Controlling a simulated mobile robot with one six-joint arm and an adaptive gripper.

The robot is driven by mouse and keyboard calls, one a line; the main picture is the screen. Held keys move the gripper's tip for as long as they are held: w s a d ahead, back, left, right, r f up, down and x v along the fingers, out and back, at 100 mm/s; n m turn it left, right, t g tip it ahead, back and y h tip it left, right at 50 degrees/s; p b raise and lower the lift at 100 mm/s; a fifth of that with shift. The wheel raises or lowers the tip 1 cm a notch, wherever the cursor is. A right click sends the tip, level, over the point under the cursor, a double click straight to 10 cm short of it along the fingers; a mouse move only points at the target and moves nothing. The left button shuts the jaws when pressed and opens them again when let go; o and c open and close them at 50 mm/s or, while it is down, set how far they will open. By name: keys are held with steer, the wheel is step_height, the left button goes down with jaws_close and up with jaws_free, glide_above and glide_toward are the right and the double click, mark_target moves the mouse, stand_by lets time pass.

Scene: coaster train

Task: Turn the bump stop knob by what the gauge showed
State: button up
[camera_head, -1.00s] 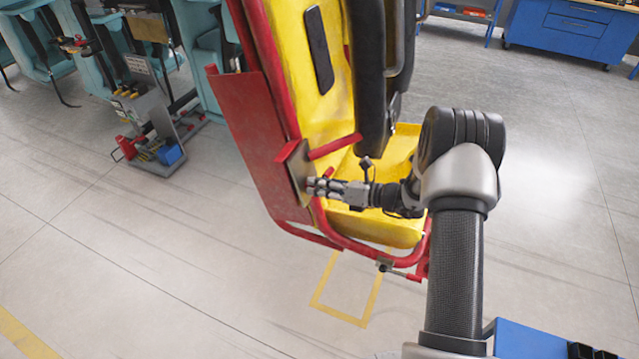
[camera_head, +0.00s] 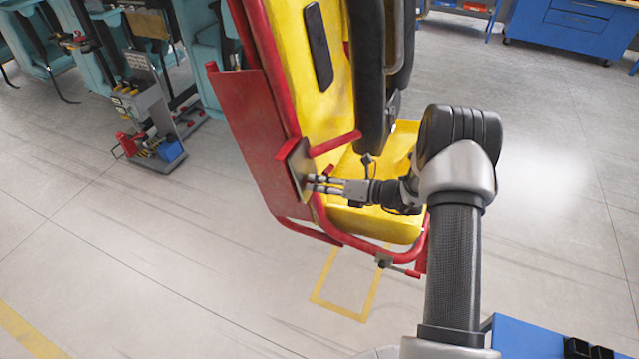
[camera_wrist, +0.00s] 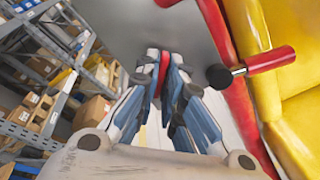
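The yellow ride seat (camera_head: 318,60) with red side tubes stands in the middle of the head view. A grey metal plate (camera_head: 296,165) is fixed on its left side. My gripper (camera_head: 312,182) reaches from the right to this plate, its fingertips at the plate's face. In the wrist view my gripper (camera_wrist: 164,72) has its fingers close together on either side of a small red knob (camera_wrist: 164,68) in front of the grey plate (camera_wrist: 175,25). The fingers hide most of the knob, and its marks cannot be read. No gauge can be made out.
A red bar with a black end (camera_wrist: 240,73) sticks out close to the right of my fingers. A black padded restraint (camera_head: 368,80) hangs above my wrist. A grey tool cart (camera_head: 145,110) stands at the left. The floor in front is clear.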

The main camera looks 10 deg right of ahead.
steer(key=o, duration=0.4)
steer(key=shift+a, duration=0.2)
steer(key=shift+c, duration=0.2)
steer(key=shift+w, duration=0.1)
steer(key=v, duration=1.2)
